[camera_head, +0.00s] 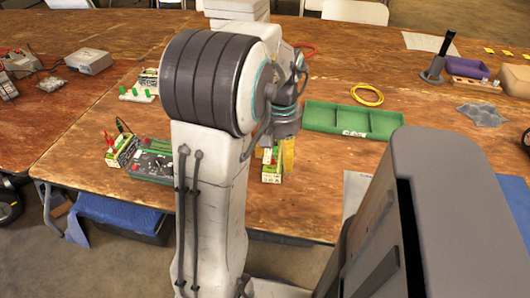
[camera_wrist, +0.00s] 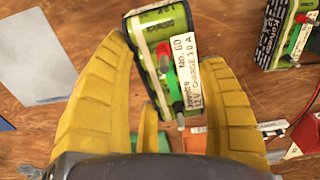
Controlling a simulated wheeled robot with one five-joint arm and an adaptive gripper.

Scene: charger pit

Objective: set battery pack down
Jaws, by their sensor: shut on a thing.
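A green battery pack with a white label (camera_head: 271,175) is held between the yellow fingers of my gripper (camera_head: 275,156), low over the front of the wooden table. I cannot tell whether its base touches the wood. In the wrist view the pack (camera_wrist: 166,58) sits between the two large fingers of my gripper (camera_wrist: 165,75), with a red and a green terminal on its end. Its label reads "NO. 60" and "12V CHARGE 3.0 A". Another labelled pack (camera_wrist: 284,38) lies apart at the right of the wrist view.
A dark box (camera_head: 150,162) with a wired green pack (camera_head: 121,148) beside it stands left of my arm. A green tray (camera_head: 353,121) and a yellow cable ring (camera_head: 368,95) lie behind right. A white rack with green pegs (camera_head: 137,93) stands at left. Bare wood lies right of the held pack.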

